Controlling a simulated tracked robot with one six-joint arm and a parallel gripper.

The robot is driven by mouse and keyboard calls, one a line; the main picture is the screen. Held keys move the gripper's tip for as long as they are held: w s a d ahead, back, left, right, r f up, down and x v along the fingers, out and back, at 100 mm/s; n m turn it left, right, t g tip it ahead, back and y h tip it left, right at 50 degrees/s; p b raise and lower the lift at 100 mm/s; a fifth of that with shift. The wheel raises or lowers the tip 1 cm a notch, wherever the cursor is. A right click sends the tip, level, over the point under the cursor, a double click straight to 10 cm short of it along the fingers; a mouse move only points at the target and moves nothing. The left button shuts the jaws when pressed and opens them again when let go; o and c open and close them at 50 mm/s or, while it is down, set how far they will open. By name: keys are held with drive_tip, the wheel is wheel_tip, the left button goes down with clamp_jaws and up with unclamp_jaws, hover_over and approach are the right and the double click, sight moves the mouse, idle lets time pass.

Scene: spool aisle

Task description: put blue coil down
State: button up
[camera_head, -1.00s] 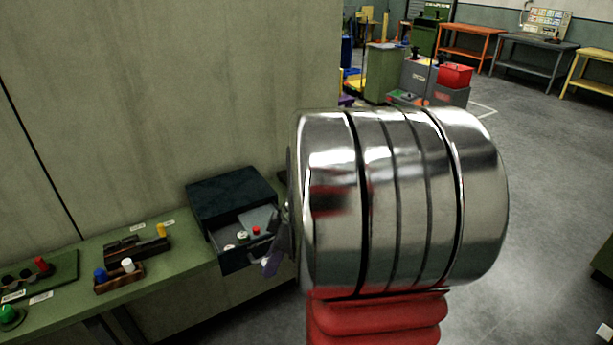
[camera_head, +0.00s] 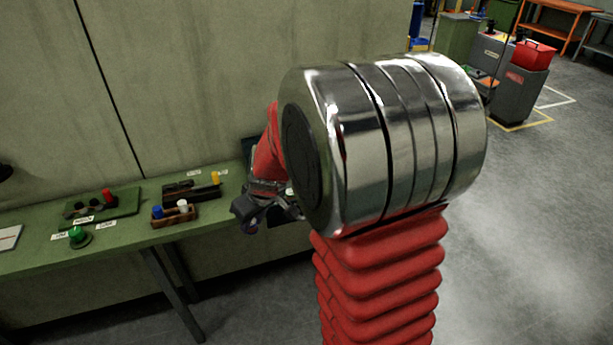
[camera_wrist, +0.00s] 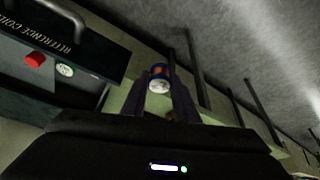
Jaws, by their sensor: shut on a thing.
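In the head view, my gripper (camera_head: 262,212) hangs off the front edge of the green bench (camera_head: 120,231), right of the small wooden holder (camera_head: 180,219). The held coil is a small blue patch there, mostly hidden by the fingers. Another blue piece (camera_head: 157,211) and a white piece (camera_head: 182,204) stand in the holder.
An open dark drawer (camera_wrist: 60,95) marked "REFERENCE COI..." shows a red piece (camera_wrist: 35,59) and a white disc (camera_wrist: 65,70). A dark rack (camera_head: 191,190) with a yellow piece, a green board (camera_head: 103,207) with a red knob and a green button (camera_head: 77,234) are on the bench.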

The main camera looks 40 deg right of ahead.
drive_tip(key=w+a+m, duration=0.2)
drive_tip(key=w+a, duration=0.3)
drive_tip(key=a, duration=0.4)
drive_tip(key=shift+w+a+f+h, duration=0.15)
drive_tip(key=shift+a+f+h, duration=0.15)
drive_tip(key=shift+h, duration=0.1)
